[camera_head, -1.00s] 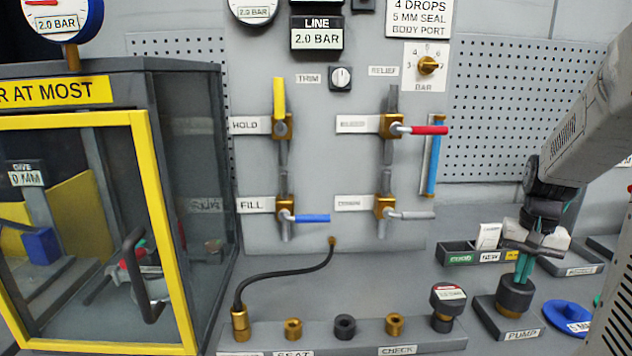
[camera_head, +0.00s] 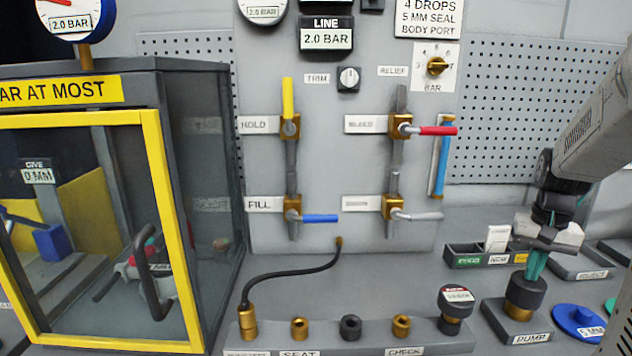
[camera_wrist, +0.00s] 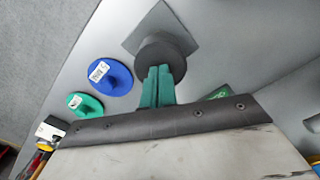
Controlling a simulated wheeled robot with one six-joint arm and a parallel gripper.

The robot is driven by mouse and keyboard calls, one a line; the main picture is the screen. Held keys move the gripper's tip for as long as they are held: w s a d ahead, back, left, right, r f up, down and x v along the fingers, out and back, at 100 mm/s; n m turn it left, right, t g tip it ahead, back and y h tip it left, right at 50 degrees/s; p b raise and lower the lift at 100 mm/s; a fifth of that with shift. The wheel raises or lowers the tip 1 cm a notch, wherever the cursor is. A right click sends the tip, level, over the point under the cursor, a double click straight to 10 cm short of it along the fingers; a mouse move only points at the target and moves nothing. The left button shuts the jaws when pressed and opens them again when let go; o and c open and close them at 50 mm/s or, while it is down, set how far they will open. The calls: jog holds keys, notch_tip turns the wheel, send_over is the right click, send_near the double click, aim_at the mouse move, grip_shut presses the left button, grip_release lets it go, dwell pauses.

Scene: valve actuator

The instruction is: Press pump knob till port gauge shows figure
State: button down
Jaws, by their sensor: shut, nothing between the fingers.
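The pump knob (camera_head: 526,291) is a dark round cap on a brass stem, on a grey base labelled PUMP at the lower right; brass shows under the cap. My gripper (camera_head: 535,275) is shut and empty, its teal fingers pointing down at the cap's top. I cannot tell whether they touch it. In the wrist view the fingertips (camera_wrist: 156,72) overlap the dark round knob (camera_wrist: 160,48). A small dark gauge (camera_head: 456,296) with a white face stands at the right end of the port rail; its figure is too small to read. No gauge is visibly labelled port.
The LINE display (camera_head: 326,38) reads 2.0 BAR, as does the dial (camera_head: 70,15) on the yellow-framed cabinet (camera_head: 155,200). A blue disc (camera_head: 577,318) lies right of the pump base. A small bin tray (camera_head: 470,257) stands behind it. Valve handles are on the panel.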

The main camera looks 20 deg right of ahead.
jog(key=shift+r, duration=1.8)
jog(key=shift+f, duration=0.1)
dwell(0.5)
jog(key=shift+f, duration=3.2)
jog(key=shift+r, duration=3.3)
jog(key=shift+f, duration=0.15)
jog(key=shift+f, duration=0.5)
